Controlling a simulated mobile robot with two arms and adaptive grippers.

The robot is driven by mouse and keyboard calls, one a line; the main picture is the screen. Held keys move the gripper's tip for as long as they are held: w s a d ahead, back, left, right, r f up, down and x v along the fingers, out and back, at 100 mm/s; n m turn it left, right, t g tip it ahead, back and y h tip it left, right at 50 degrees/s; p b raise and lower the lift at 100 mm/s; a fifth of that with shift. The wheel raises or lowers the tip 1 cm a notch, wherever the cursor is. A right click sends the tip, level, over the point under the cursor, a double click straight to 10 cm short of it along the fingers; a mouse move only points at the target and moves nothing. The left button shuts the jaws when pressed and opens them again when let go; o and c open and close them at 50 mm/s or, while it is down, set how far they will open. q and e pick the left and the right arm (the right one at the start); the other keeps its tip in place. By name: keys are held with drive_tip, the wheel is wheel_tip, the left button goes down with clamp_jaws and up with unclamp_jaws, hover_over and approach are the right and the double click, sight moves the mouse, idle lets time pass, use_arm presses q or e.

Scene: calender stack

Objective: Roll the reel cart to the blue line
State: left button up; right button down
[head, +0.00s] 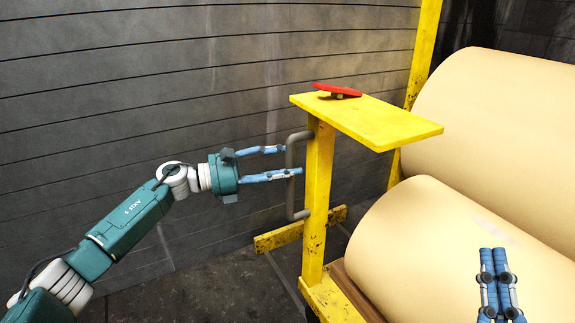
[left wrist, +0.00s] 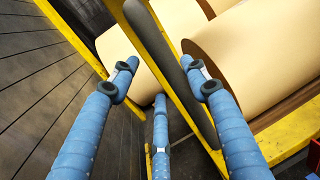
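The reel cart has a yellow post (head: 319,190) with a yellow top plate (head: 380,122). A grey upright handle (head: 291,190) is fixed to the post's left side; it also shows in the left wrist view (left wrist: 165,55). My left gripper (head: 292,160) is open at the handle, its fingertips reaching it. In the left wrist view the handle runs between the spread fingers; contact is unclear. My right gripper (head: 494,250) is at the lower right, in front of the near reel (head: 430,240); its closure is unclear. No blue line is in view.
A red disc-like knob (head: 338,90) sits on the cart's top plate. A second large cream reel (head: 500,130) lies behind the near one. A grey slatted wall (head: 150,80) stands behind. Dark floor (head: 225,285) is open left of the cart.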

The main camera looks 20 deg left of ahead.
use_arm(q)
drive_tip(key=v, duration=1.1)
drive_tip(key=shift+s+a, duration=0.2)
drive_tip(key=shift+a, duration=0.1)
use_arm(e)
drive_tip(key=shift+a, duration=0.1)
